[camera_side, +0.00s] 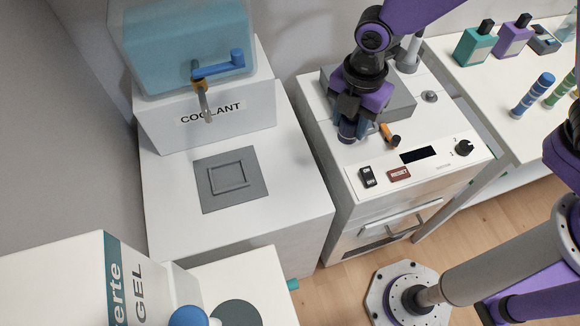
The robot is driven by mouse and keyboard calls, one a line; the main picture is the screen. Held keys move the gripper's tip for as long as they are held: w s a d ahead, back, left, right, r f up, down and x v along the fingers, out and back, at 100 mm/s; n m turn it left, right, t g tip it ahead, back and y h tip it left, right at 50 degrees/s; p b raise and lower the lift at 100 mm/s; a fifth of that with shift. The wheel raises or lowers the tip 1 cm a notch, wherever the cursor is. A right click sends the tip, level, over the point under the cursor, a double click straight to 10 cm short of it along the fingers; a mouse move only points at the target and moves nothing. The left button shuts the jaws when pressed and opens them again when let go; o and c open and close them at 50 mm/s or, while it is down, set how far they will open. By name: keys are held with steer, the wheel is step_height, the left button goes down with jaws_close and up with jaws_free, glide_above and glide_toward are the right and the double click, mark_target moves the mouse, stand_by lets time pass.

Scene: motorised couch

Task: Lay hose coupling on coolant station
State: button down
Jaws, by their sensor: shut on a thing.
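The coolant station (160,215) is a white cabinet at the left, with a blue tank (180,50) above a block lettered COOLANT. A blue tap lever (225,66) and a spout are on the tank's front. On its top lies a grey square pad (217,200) with a raised square frame; the pad is bare. My gripper (350,118) is over the white machine to the right of the station, pointing down. It is shut on a small dark blue-grey piece, seemingly the hose coupling (347,131), mostly hidden by the fingers. I cannot tell whether the piece touches the surface below.
The white machine (440,165) has switches, a display and a knob; a small orange-and-black part (389,134) is beside my gripper. A GEL box (60,275) is at lower left.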

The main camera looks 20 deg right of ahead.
steer(key=shift+s+a, duration=0.5)
steer(key=shift+a, duration=0.2)
steer(key=w+a+f, duration=0.9)
steer(key=shift+w+f, duration=0.15)
steer(key=shift+w, duration=0.15)
steer(key=shift+w+a+f, duration=0.1)
steer(key=shift+a+f, duration=0.1)
steer(key=shift+f, duration=0.05)
steer(key=shift+w+f, duration=0.1)
steer(key=shift+f, duration=1.45)
steer(key=shift+f, duration=0.15)
steer(key=c, duration=0.6)
jaws_free()
